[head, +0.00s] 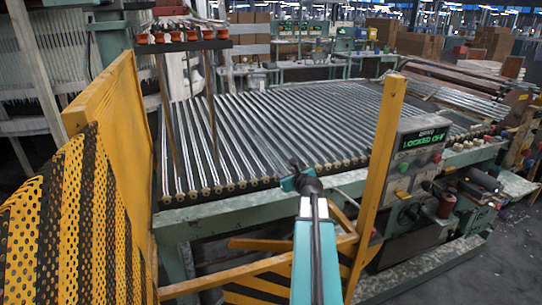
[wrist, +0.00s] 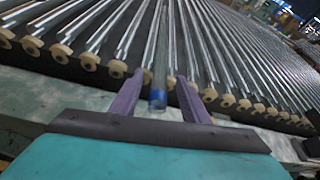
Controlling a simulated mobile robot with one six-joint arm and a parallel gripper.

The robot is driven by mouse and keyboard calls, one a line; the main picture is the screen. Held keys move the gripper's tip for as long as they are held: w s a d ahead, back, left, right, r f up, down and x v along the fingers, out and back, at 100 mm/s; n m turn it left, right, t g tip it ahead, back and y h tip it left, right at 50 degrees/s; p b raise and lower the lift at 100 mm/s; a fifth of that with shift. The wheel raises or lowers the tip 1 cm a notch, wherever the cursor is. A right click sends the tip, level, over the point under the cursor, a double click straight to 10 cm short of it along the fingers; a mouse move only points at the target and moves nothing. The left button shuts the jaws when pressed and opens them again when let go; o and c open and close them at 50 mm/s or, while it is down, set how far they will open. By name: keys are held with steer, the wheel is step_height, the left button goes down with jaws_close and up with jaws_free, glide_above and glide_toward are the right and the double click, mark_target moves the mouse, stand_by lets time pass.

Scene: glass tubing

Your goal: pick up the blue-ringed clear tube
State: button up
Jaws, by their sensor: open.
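The blue-ringed clear tube (wrist: 161,50) shows in the wrist view, with its blue ring (wrist: 157,99) at the near end. That end lies between the two purple fingers of my gripper (wrist: 160,76), one on each side. The fingers are open, with a visible gap on both sides of the tube. The tube points away from me along the rows of the bed. In the head view my gripper (head: 300,179) is at the front edge of the bed; its fingers and the blue ring are too small to make out there.
Rows of metal rollers (head: 215,140) with pale end caps fill the bed on a green frame (head: 230,204). A yellow post (head: 380,140) and a control box (head: 420,150) reading "LOCKED OFF" stand right of my arm. A yellow guard panel (head: 115,150) stands left.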

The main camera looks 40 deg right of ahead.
steer(key=shift+w+d+f, duration=0.25)
steer(key=shift+w+f, duration=0.05)
steer(key=shift+w, duration=0.3)
jaws_close()
